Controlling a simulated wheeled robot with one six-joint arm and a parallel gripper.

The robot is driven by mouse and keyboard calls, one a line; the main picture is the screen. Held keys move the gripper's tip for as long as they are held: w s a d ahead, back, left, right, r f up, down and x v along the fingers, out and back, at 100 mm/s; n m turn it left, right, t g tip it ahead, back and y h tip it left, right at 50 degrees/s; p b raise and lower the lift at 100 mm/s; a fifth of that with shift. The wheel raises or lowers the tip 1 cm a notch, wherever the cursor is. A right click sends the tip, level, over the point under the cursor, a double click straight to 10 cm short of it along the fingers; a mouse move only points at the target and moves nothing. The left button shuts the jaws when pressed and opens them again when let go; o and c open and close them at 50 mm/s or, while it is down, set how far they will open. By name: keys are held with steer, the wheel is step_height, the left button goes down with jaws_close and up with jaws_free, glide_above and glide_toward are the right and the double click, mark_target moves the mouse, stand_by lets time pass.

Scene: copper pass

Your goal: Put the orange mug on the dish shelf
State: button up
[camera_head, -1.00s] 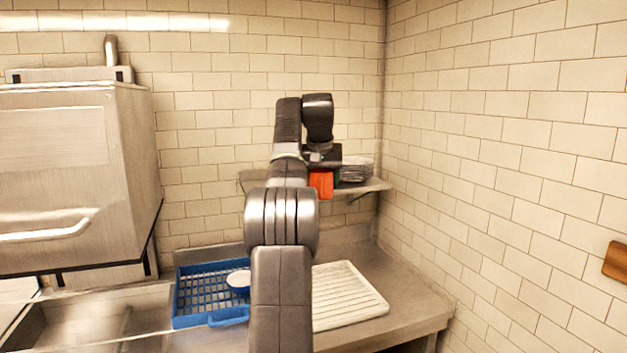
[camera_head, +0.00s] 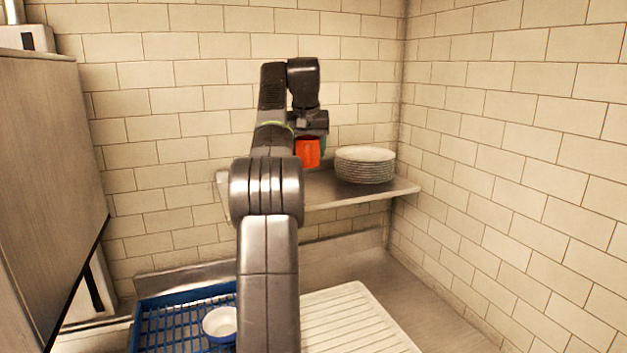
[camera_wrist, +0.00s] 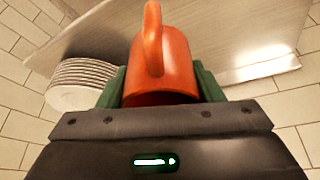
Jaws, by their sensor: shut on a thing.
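The orange mug (camera_head: 307,152) is held in my gripper (camera_head: 310,140) above the dish shelf (camera_head: 405,189), to the left of a plate stack. In the wrist view the mug (camera_wrist: 178,65) sits between the green fingers of my gripper (camera_wrist: 160,88), its handle toward the camera. The fingers are shut on its sides. The shelf also shows in the wrist view (camera_wrist: 225,40). The mug appears a little above the shelf surface; I cannot tell the exact gap. My arm hides the shelf's left part.
A stack of white plates (camera_head: 365,165) stands on the right part of the shelf, close to the mug. Below are a blue rack (camera_head: 165,325) with a white-and-blue bowl (camera_head: 220,323), and a white ribbed drainboard (camera_head: 350,318). Tiled walls close off the back and right.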

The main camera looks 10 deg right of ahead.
mark_target(306, 145)
steer(key=shift+w+f, duration=0.1)
steer(key=shift+w, duration=0.05)
steer(key=shift+f, duration=4.8)
steer(key=shift+f, duration=0.1)
steer(key=o, duration=1.1)
steer(key=v, duration=1.2)
steer(key=shift+s, duration=0.2)
